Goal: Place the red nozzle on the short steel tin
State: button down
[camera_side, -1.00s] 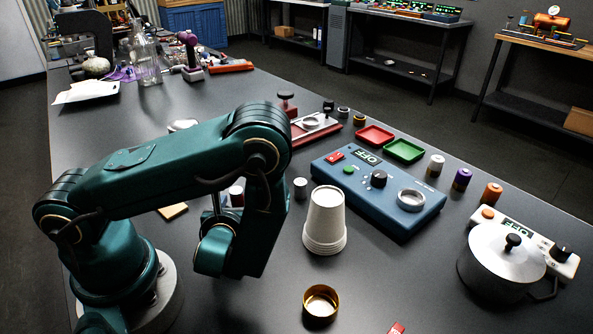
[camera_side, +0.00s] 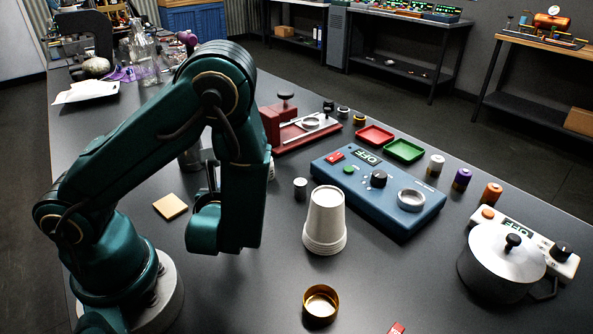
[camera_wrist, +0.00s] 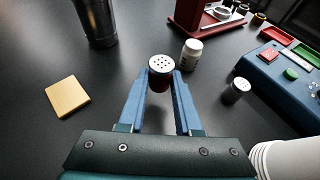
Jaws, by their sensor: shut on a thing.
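The red nozzle (camera_wrist: 160,74), with a pale perforated top, is upright between the fingertips of my gripper (camera_wrist: 160,78) in the wrist view. The gripper is shut on it. In the side view my arm hides the nozzle; only part of my gripper (camera_side: 212,180) shows. A steel cylinder (camera_wrist: 97,22) stands ahead and left in the wrist view, its top cut off by the frame. It is partly hidden behind my arm in the side view (camera_side: 189,158). It may be the short steel tin; I cannot judge its height.
A small white bottle (camera_wrist: 192,55) and a grey perforated piece (camera_wrist: 236,91) stand right of the nozzle. A tan square pad (camera_wrist: 67,96) lies left. White stacked cups (camera_side: 325,222), a blue control box (camera_side: 380,190) and a red stand (camera_side: 300,130) are nearby.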

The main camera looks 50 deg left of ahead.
jog(key=shift+r, duration=2.7)
